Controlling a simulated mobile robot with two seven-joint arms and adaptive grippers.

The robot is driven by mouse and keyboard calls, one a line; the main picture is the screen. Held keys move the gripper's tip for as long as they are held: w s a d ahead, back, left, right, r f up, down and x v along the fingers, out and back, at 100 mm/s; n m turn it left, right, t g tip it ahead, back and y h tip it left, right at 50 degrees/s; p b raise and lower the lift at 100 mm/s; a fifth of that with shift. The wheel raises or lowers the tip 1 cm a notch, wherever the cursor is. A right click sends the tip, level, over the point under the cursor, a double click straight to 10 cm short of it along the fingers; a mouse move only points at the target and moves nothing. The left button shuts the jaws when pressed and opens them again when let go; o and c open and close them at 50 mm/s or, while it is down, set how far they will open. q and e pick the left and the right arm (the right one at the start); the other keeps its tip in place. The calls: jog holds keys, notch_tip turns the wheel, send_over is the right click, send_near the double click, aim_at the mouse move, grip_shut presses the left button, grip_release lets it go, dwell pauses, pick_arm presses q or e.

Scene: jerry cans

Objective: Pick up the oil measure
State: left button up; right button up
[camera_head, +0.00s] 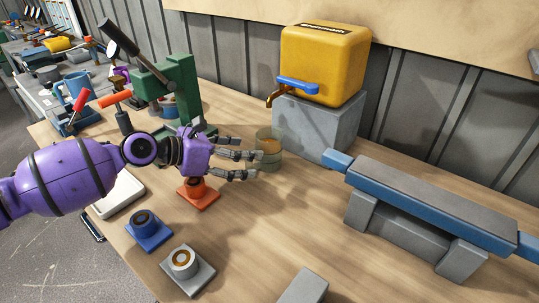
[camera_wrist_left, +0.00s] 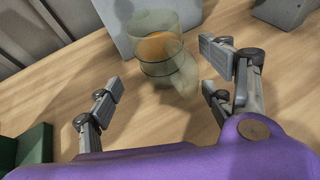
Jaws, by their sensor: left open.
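The oil measure (camera_head: 268,148) is a clear, greenish cup with amber oil inside. It stands upright on the wooden bench (camera_head: 330,220) in front of the grey block. My left gripper (camera_head: 256,165) is open, with its fingers pointing at the measure from the left. In the left wrist view the measure (camera_wrist_left: 158,55) lies ahead of and between the two spread fingers (camera_wrist_left: 163,88), with gaps on both sides. A handle-like part shows on its near right side. My right gripper is not in view.
A yellow can (camera_head: 325,62) with a blue-handled tap sits on a grey block (camera_head: 317,125) behind the measure. A green press (camera_head: 168,92) stands behind my left arm. Red (camera_head: 198,196), blue (camera_head: 148,232) and grey (camera_head: 187,270) blocks lie nearby. A blue-grey bar (camera_head: 430,200) is at right.

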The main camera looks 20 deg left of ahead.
pick_arm(q)
jog(key=shift+x, duration=3.05)
jog(key=shift+r, duration=0.1)
jog(key=c, duration=1.4)
jog(key=shift+c, duration=0.6)
jog(key=shift+s+r, duration=0.1)
jog(key=shift+r, duration=0.15)
